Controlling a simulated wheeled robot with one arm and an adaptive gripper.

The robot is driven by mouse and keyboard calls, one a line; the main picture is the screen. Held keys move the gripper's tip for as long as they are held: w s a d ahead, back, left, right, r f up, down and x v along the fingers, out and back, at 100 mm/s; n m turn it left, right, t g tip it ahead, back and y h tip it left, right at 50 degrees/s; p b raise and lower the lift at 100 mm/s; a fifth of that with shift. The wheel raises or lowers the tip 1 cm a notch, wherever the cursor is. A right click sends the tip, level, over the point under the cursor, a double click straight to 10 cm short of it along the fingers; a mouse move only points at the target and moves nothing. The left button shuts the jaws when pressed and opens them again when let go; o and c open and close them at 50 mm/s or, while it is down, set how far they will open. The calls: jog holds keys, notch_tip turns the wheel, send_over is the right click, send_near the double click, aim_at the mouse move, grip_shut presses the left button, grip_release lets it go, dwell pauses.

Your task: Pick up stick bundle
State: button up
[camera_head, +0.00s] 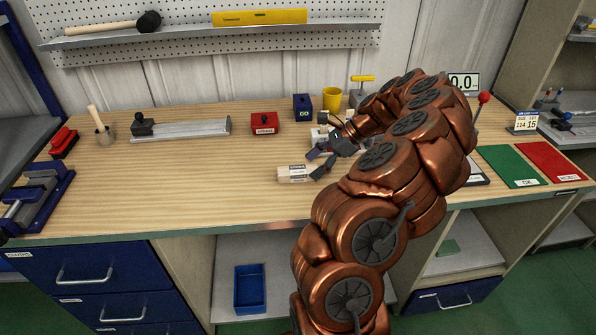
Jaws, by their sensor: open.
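My gripper (317,162) is open over the middle of the wooden workbench, at the end of my copper-coloured arm. Its dark fingers point left. My arm hides the bench to the right of the gripper.
Green (508,166) and red (552,160) mats lie at right. The front-left bench is clear.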

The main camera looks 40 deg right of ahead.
aim_at(298, 174)
jog(key=shift+x, duration=1.25)
jog(key=c, duration=1.3)
jog(key=shift+o, duration=0.2)
jog(key=shift+r, duration=0.1)
